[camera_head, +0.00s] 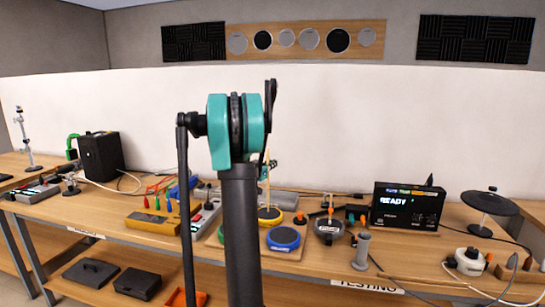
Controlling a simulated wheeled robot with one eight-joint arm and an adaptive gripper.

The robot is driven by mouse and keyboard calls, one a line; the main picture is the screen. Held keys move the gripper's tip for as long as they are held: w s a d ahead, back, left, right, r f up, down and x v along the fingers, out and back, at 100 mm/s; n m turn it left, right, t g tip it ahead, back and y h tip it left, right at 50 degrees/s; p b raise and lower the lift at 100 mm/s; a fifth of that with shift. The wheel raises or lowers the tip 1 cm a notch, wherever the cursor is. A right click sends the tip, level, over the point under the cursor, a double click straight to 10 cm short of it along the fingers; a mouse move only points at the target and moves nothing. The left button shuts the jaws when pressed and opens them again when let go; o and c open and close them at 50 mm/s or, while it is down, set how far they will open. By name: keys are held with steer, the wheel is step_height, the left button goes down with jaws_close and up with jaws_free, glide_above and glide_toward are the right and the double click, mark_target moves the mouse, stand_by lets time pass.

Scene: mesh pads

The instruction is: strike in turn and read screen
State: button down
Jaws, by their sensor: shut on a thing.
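A black box with a screen (408,207) stands at the right of the bench; its screen reads "READY". A yellow-rimmed round pad (270,215) and a blue pad (284,239) lie on the bench near the middle, just right of my arm. A thin pale wooden stick (267,190) stands nearly upright above the yellow-rimmed pad; I cannot tell whether its tip touches. My gripper (267,166) is small and mostly hidden behind my arm; it appears shut on the stick near its upper part.
A grey round device (329,231) and a grey cylinder (362,246) stand right of the pads. A yellow box (152,221) with coloured clips lies left. A black disc on a stand (489,203) is far right. Cables cross the front edge.

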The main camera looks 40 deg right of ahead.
step_height(320, 180, up, 6)
steer(key=shift+r, duration=0.25)
stand_by(2.2)
